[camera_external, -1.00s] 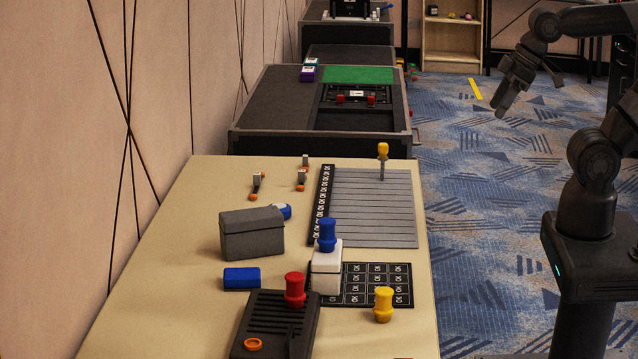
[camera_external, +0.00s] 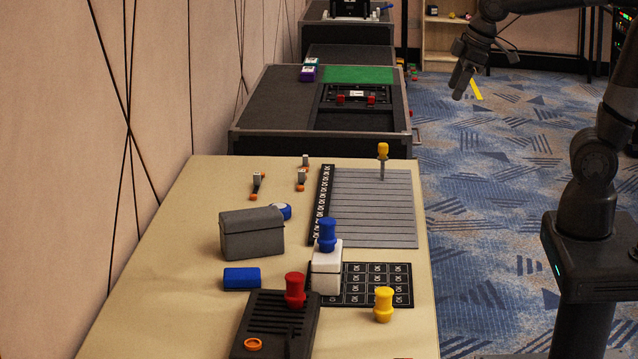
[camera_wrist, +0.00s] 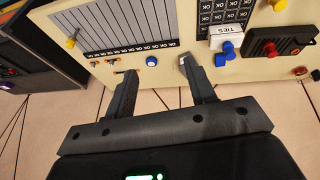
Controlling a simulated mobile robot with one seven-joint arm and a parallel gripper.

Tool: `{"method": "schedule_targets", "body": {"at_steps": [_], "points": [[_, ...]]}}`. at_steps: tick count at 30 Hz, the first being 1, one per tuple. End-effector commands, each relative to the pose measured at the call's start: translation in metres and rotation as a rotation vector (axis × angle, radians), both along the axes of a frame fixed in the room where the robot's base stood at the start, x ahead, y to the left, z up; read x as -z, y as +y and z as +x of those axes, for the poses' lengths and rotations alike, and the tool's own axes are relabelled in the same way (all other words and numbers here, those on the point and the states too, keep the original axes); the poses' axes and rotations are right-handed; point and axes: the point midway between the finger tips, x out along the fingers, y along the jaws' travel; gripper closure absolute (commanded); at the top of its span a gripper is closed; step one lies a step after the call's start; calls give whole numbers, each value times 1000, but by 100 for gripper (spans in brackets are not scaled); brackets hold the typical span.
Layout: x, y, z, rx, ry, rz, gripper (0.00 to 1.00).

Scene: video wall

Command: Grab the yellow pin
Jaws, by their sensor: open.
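A yellow pin (camera_external: 383,304), thick and waisted like a spool, stands upright on the beige table near its right edge, beside the black card grid. A yellow patch at the top edge of the wrist view (camera_wrist: 278,5) seems to be this pin. A second yellow piece, a yellow-topped thin peg (camera_external: 383,151), stands at the far end of the grey slatted board; it shows at the left in the wrist view (camera_wrist: 71,43). My gripper (camera_external: 461,82) is in the air right of the table's far end, away from both. Its fingers (camera_wrist: 158,70) are apart and empty.
A blue pin (camera_external: 327,235) stands on a white block (camera_external: 326,272), and a red pin (camera_external: 295,290) on a dark grey box. A grey case (camera_external: 251,235) and blue block (camera_external: 241,278) lie to the left. The grey slatted board (camera_external: 372,215) fills the table's far right.

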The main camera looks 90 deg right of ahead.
Motion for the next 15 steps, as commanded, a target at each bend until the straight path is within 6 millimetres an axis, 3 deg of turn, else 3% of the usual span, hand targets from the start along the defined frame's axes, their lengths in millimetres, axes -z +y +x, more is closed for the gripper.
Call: {"method": "schedule_targets", "body": {"at_steps": [8,15], "points": [[12,-68,75,-25,119,-50,50],[41,-140,127,-59,210,-58,50]]}}
